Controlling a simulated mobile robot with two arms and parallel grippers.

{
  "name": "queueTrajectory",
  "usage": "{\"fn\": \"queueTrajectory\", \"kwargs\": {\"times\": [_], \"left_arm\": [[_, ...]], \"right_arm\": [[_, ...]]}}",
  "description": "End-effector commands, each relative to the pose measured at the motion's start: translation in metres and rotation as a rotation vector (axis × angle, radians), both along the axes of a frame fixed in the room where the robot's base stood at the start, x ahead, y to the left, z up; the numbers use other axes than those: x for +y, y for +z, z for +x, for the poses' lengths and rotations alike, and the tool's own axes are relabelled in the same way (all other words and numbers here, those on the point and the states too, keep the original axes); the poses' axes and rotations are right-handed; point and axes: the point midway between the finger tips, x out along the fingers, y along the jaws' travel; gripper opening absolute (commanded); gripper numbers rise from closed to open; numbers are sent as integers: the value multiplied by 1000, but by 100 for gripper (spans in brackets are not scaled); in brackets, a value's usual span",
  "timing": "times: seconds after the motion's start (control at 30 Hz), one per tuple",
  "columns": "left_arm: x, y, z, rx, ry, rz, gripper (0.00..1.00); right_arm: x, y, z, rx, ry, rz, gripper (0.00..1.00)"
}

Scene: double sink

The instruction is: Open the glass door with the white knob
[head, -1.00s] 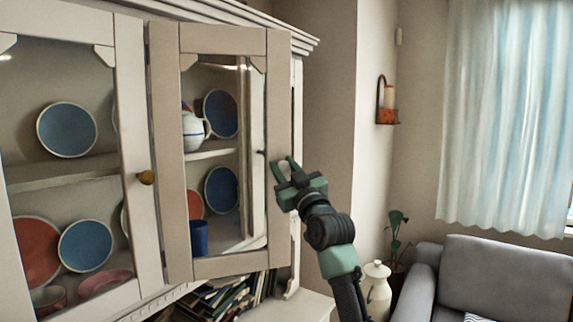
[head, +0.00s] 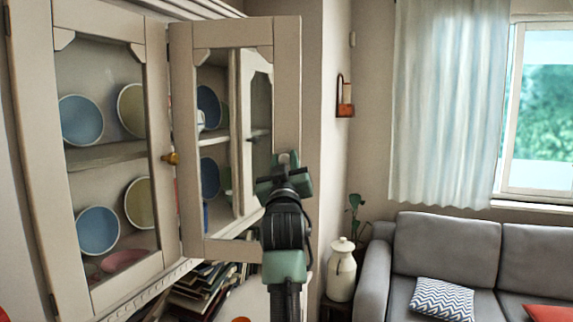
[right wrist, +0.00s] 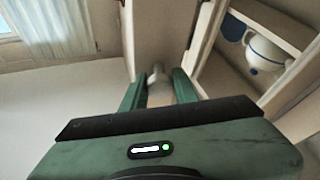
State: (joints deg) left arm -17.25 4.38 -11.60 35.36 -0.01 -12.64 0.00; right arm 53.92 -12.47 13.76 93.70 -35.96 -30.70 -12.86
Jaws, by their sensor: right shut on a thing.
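The glass door (head: 288,75) of the cream cabinet stands open, swung out from its hinges on the left. Its white knob (right wrist: 156,75) shows between my fingers in the right wrist view; in the head view my gripper hides it. My right gripper (head: 284,160) is shut on the knob at the door's right stile. It also shows in the right wrist view (right wrist: 157,90), one finger on each side of the knob. My left gripper is not in view.
The neighbouring door with a brass knob (head: 170,159) is closed, with plates behind its glass. Books (head: 195,292) lie below the open door. A white jar (head: 341,272) and a grey sofa (head: 445,247) stand to the right.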

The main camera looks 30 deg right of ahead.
Motion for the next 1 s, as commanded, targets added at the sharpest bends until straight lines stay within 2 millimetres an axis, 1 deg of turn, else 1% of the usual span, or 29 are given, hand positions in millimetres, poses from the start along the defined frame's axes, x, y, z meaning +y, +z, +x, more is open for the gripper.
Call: {"fn": "queueTrajectory", "kwargs": {"times": [0.03,0.13,0.43,0.47,0.5,0.53,0.87,1.0], "left_arm": [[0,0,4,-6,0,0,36],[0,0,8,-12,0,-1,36],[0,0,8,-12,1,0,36],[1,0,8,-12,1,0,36],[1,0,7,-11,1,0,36],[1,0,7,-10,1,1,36],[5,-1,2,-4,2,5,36],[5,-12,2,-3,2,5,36]], "right_arm": [[2,4,-1,-7,-2,-3,0],[2,4,-1,-9,-6,-3,0],[2,4,-1,-7,-8,-4,0],[2,4,-1,-7,-8,-4,32],[2,4,-1,-7,-8,-4,43],[1,4,-1,-7,-8,-5,51],[2,1,-1,-2,-8,-2,51],[8,-8,-13,-4,-7,-3,51]]}}
